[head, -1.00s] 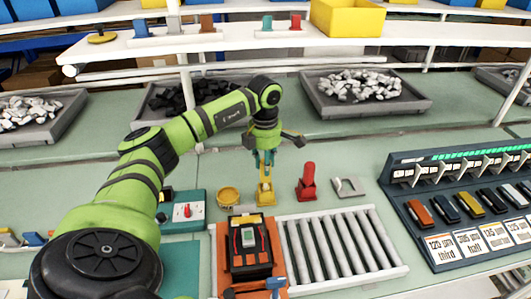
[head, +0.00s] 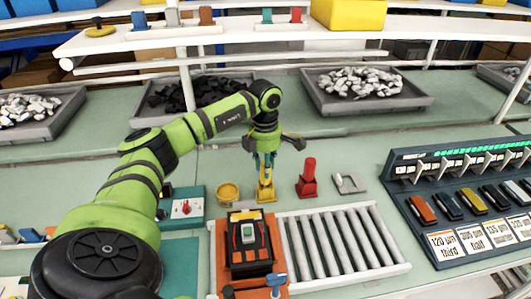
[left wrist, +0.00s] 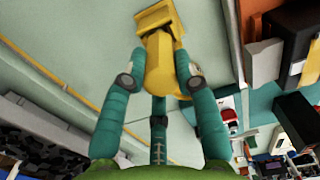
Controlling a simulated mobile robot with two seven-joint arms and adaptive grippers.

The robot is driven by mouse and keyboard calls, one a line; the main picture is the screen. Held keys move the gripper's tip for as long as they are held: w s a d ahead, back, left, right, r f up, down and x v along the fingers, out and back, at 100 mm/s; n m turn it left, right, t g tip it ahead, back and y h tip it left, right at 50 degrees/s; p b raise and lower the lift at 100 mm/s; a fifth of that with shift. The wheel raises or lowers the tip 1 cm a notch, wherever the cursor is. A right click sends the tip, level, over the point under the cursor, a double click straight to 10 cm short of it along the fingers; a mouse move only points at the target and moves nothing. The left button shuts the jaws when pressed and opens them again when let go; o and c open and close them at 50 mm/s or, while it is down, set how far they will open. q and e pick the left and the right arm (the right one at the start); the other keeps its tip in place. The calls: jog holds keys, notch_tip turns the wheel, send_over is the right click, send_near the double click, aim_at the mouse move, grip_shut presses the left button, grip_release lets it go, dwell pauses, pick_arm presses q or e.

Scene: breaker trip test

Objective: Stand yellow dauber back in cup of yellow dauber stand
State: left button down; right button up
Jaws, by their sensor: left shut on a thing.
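The yellow dauber (left wrist: 160,62) is between the teal fingers of my left gripper (head: 265,165), which is shut on it. The yellow dauber stand (head: 266,195) is on the green bench directly below the gripper. In the left wrist view the stand (left wrist: 160,16) lies just beyond the dauber's far end. The dauber's end overlaps the stand there, and I cannot tell how deep it sits in the cup. The fingers (left wrist: 160,78) hide part of the dauber. My right gripper is not in view.
A red dauber on its stand (head: 308,180) is just right. A yellow round dish (head: 228,192) is just left. A breaker in an orange-based fixture (head: 248,238) and a roller conveyor (head: 335,245) lie in front. Free bench lies behind the stand.

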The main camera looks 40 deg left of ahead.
pick_arm(q)
jog(key=shift+f, duration=0.2)
jog(key=c, duration=0.9)
grip_release()
jog(key=shift+o, duration=0.2)
jog(key=shift+r, duration=0.1)
jog(key=shift+r, duration=0.2)
notch_tip(320, 180, up, 12)
jog(key=shift+f, duration=0.2)
